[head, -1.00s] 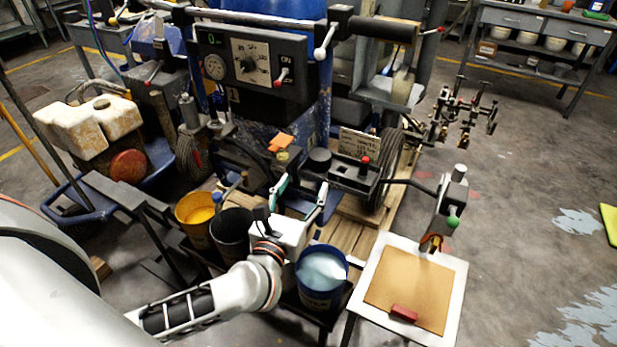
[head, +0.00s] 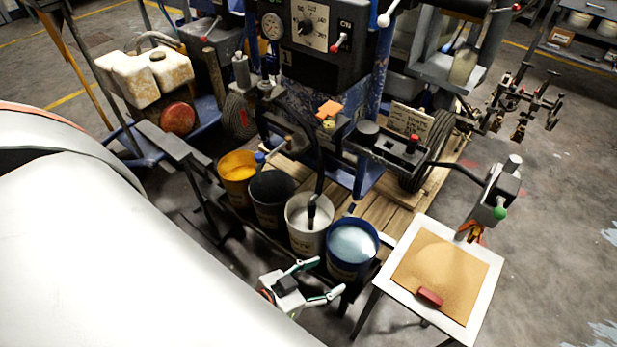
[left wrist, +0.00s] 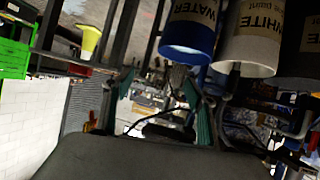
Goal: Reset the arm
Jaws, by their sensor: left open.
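My left gripper (head: 330,277) is in the lower middle of the head view, white with two teal fingers spread apart. It is open, with nothing between the fingers. It hangs in front of the white bucket (head: 300,212) and the blue bucket (head: 344,262), apart from both as far as I can see. In the left wrist view its two teal fingers (left wrist: 162,100) are spread, and the blue bucket marked WATER (left wrist: 187,35) and the white bucket marked WHITE (left wrist: 245,45) appear upside down. My left arm covers the lower left of the head view. My right gripper is not in view.
A yellow bucket (head: 237,175) and a black bucket (head: 270,212) stand beside the white one. The striping machine (head: 320,60) stands behind them. A small table (head: 400,283) at right bears a tan board with a red block (head: 429,297). The floor at far right is clear.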

